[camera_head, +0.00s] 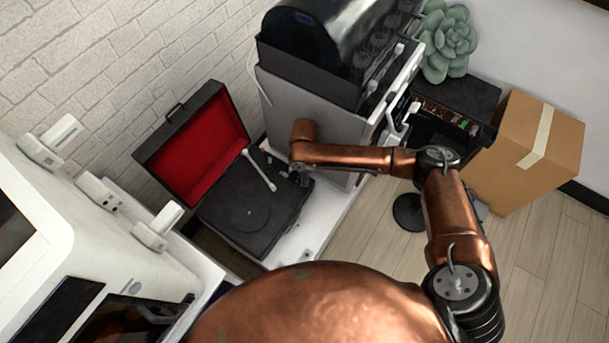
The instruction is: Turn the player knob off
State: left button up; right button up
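The record player (250,218) is an open black suitcase with a red-lined lid (200,150), standing on a white surface left of centre. A dark platter and a pale tonearm (259,171) show on its deck. The knob is too small or hidden to make out; my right arm covers part of the player's right corner. My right gripper (302,179) is at the player's right edge, seen small and dark below the copper wrist. Whether it touches the player, and whether its fingers are open, I cannot tell. My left gripper is out of view.
A grey cabinet with a black curved-lid machine (310,45) stands just behind my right arm. A white machine (45,245) fills the left. A black amplifier-like box (450,105), a cardboard box (530,150) and a green succulent (448,42) are at right. Floor is open at lower right.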

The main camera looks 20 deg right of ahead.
jog(key=shift+o, duration=0.3)
notch_tip(320, 180, up, 12)
dwell(0.5)
jog(key=shift+f, duration=0.1)
dwell(0.3)
